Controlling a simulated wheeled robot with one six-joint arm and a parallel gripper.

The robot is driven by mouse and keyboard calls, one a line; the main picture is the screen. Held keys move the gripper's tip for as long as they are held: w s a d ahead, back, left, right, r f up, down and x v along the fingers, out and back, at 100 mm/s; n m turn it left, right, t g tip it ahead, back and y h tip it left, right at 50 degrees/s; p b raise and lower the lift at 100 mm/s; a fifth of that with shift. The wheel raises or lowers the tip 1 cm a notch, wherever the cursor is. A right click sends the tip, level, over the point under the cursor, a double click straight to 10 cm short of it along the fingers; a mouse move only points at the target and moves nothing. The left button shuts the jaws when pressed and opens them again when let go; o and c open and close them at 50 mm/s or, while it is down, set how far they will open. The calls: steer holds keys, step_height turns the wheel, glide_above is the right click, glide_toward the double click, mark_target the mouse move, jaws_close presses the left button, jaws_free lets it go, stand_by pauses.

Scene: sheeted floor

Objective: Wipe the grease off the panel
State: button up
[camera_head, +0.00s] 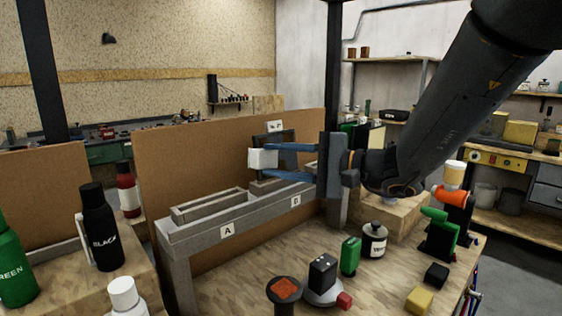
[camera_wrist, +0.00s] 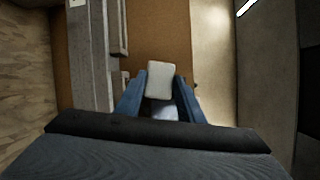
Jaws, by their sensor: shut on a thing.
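My gripper (camera_head: 277,160) reaches left from the arm, its blue fingers shut on a white block (camera_head: 262,159), which looks like a wiping pad. The block also shows in the wrist view (camera_wrist: 159,80) between the fingertips. A dark, framed panel (camera_head: 288,143) with a small white label on top stands upright against the brown board, just behind the block. The block and fingers hide part of the panel. I cannot tell whether the block touches it. I cannot make out any grease on it.
A grey rack (camera_head: 190,232) with labels A and D runs below the panel. A brown board (camera_head: 200,165) stands behind. Bottles, a black one (camera_head: 100,235) among them, stand at the left.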

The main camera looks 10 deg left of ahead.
steer(key=shift+r, duration=0.9)
steer(key=shift+w+d+f+b, duration=0.1)
steer(key=shift+w+d+b, duration=0.1)
steer(key=shift+w+d, duration=0.35)
steer(key=shift+w+d+b, duration=0.2)
steer(key=shift+w+d, duration=0.15)
steer(key=shift+w, duration=0.35)
steer(key=shift+w+d+b, duration=0.8)
steer(key=shift+w+d, duration=0.7)
steer(key=shift+w, duration=0.2)
steer(key=shift+w+d+b, duration=0.75)
steer(key=shift+w+d, duration=0.75)
steer(key=shift+w, duration=0.2)
steer(key=shift+s+d, duration=0.1)
steer(key=shift+s+d+r, duration=0.25)
steer(key=shift+s+d, duration=0.7)
steer(key=shift+d, duration=0.1)
steer(key=shift+s+d+r, duration=0.25)
steer(key=shift+s+d, duration=0.7)
steer(key=shift+d, duration=0.1)
steer(key=shift+s+d, duration=0.1)
steer(key=shift+s+d+r, duration=0.2)
steer(key=shift+s+d, duration=0.7)
steer(key=shift+d, duration=0.1)
